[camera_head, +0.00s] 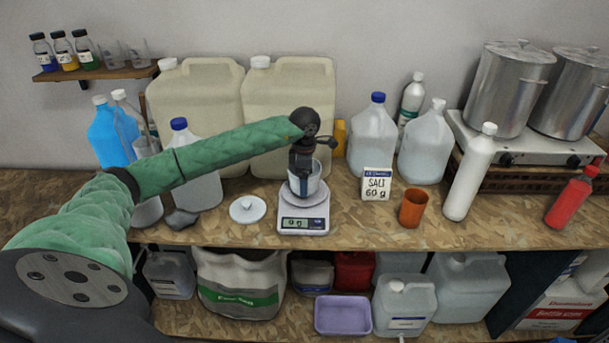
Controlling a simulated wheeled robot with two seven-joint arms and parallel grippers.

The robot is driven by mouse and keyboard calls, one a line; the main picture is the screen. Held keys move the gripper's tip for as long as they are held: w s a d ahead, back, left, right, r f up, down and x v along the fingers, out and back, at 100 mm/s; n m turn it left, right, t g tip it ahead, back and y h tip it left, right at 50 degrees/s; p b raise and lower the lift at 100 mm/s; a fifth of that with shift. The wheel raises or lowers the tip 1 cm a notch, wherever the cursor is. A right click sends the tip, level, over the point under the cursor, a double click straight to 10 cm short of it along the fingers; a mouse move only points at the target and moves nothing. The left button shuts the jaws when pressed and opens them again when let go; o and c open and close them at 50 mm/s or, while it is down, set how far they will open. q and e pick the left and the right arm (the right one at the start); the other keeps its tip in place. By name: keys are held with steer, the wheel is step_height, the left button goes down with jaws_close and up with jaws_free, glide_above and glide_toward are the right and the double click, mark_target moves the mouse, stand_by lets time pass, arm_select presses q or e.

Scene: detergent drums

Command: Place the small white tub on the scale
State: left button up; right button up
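The small white tub (312,189) is over the plate of the white scale (318,222). I cannot tell whether its base touches the plate. The scale's display appears to read 0 g. My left gripper (301,183) points down from above, with its dark fingers at the tub's rim, and appears shut on it. The fingertips are partly hidden by the tub. A round white lid (247,209) with a knob lies on the counter left of the scale. My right gripper is not in view.
A salt box (377,184) and an orange cup (413,208) stand right of the scale. Large beige drums (290,98) and clear jugs (371,137) stand behind. A white bottle (471,172) and red bottle (571,199) are farther right. The counter's front strip is mostly clear.

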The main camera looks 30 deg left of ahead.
arm_select(q)
steer(key=shift+f, duration=0.35)
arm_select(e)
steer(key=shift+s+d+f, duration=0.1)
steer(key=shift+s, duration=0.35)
arm_select(q)
steer(key=shift+f, duration=0.15)
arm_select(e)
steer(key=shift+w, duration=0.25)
arm_select(q)
steer(key=o, duration=0.6)
steer(key=shift+c, duration=0.2)
steer(key=shift+o, duration=0.7)
steer(key=shift+r+b, duration=0.3)
steer(key=shift+r, duration=0.15)
step_height(320, 180, up, 4)
steer(key=b, duration=0.2)
steer(key=shift+b, duration=0.3)
step_height(320, 180, up, 8)
steer(key=b, duration=0.2)
steer(key=shift+f+b, duration=0.25)
steer(key=shift+b, duration=0.15)
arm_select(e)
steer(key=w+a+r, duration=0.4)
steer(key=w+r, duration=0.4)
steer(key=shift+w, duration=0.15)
